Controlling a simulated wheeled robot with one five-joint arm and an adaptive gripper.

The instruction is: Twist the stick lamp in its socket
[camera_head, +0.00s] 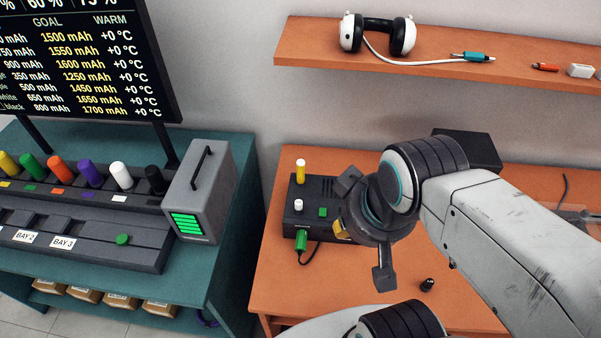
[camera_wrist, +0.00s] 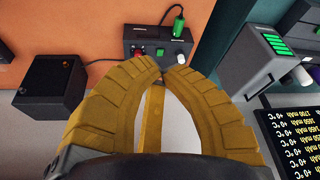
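A yellow stick with a white top, probably the stick lamp (camera_head: 300,171), stands upright at the back left of a black box (camera_head: 294,214) on the orange table. My gripper (camera_head: 340,230) is in front of the box's right part, apart from the stick. In the wrist view, its yellow fingers (camera_wrist: 163,70) curve together and their tips almost meet. I see nothing held between the tips. The box also shows there upside down (camera_wrist: 132,45), just beyond the tips. A pale round end near them may be the stick's top; I cannot tell.
The box carries a white knob (camera_head: 298,204), a green button (camera_head: 323,212) and a green plug (camera_head: 301,240) with a cable. A grey handled case (camera_head: 200,190) stands left on the teal bench. A dark box (camera_head: 470,150) is behind my arm. The shelf (camera_head: 430,72) hangs above.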

